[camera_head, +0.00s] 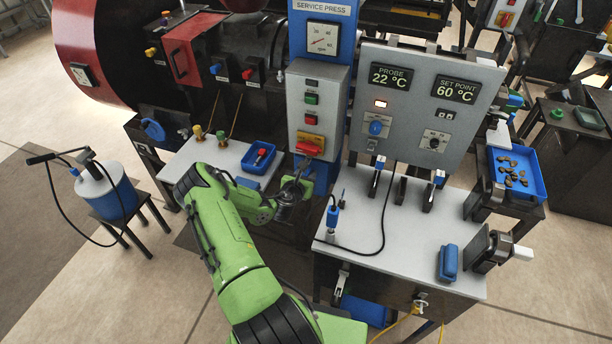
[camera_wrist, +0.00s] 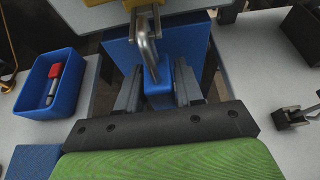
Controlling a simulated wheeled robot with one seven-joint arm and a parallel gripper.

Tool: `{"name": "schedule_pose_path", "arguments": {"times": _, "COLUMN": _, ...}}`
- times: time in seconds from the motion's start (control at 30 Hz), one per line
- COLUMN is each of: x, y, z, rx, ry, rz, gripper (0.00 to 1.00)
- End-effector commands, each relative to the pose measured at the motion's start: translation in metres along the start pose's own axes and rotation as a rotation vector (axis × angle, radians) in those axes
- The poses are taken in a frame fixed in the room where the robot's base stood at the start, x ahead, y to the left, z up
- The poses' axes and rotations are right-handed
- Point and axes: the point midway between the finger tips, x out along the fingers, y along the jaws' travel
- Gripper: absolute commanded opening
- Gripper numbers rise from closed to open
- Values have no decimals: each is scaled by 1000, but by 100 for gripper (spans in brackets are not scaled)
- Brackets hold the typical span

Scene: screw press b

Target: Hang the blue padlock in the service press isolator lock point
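The blue padlock (camera_wrist: 157,82) is in the wrist view, body below and silver shackle (camera_wrist: 148,45) up. My gripper (camera_wrist: 158,78) has one dark finger on each side of the body and looks shut on it. The shackle top meets a metal loop at the yellow isolator plate (camera_wrist: 133,3); I cannot tell whether it passes through. In the head view my gripper (camera_head: 296,190) is just below the red isolator handle (camera_head: 308,148) on the service press panel (camera_head: 318,75). The padlock cannot be made out there.
A blue tray (camera_head: 270,148) with a red-capped item stands left of the gripper, also in the wrist view (camera_wrist: 70,66). The right bench (camera_head: 400,235) carries a cable, clamps and a blue block (camera_head: 448,262). The blue press column is close behind the padlock.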

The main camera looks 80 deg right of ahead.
Motion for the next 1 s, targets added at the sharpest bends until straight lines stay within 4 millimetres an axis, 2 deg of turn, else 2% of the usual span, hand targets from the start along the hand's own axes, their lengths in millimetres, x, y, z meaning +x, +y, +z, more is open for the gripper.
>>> {"name": "schedule_pose_path", "arguments": {"times": 0.03, "x": 0, "y": 0, "z": 0, "rx": 0, "ry": 0, "rz": 0, "gripper": 45}}
{"name": "schedule_pose_path", "arguments": {"times": 0.13, "x": 0, "y": 0, "z": 0, "rx": 0, "ry": 0, "rz": 0, "gripper": 60}}
{"name": "schedule_pose_path", "arguments": {"times": 0.47, "x": -4, "y": 0, "z": -1, "rx": -1, "ry": 3, "rz": -1, "gripper": 61}}
{"name": "schedule_pose_path", "arguments": {"times": 0.57, "x": -19, "y": 1, "z": -2, "rx": -3, "ry": 4, "rz": 0, "gripper": 61}}
{"name": "schedule_pose_path", "arguments": {"times": 1.0, "x": -134, "y": 1, "z": -2, "rx": -7, "ry": 2, "rz": 2, "gripper": 61}}
